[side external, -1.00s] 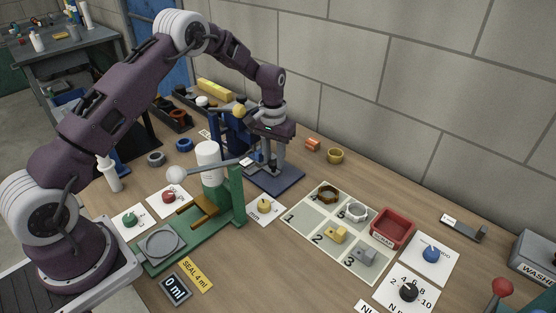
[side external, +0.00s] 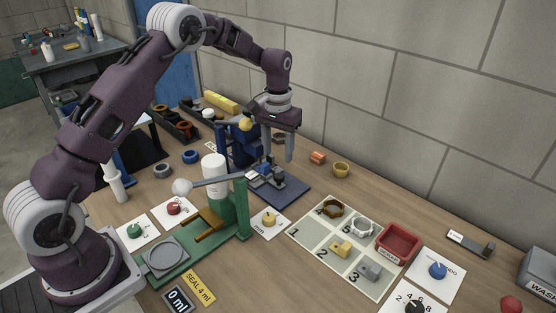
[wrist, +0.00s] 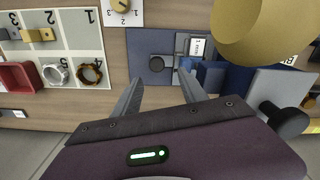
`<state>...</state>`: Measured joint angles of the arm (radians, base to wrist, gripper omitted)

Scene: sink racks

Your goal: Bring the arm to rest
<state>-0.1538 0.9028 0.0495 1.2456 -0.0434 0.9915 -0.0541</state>
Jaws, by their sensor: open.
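My gripper (side external: 271,146) hangs from the purple arm above the blue press base, with its fingers pointing down. In the wrist view my gripper (wrist: 160,88) has its two grey fingers wide apart with nothing between them. Below it the blue base plate (side external: 291,194) lies on the table with a small metal fixture on it; the plate (wrist: 148,45) also shows in the wrist view. The blue press column (side external: 238,148) stands close beside the fingers, with a yellow knob (side external: 245,124) near its top.
The green lever stand (side external: 240,208) with its white cylinder (side external: 214,174) stands in front. A numbered tray (side external: 299,233) holding small parts and a red bin (side external: 398,243) are to the right. An orange block (side external: 317,157) and brass ring (side external: 341,170) lie near the wall.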

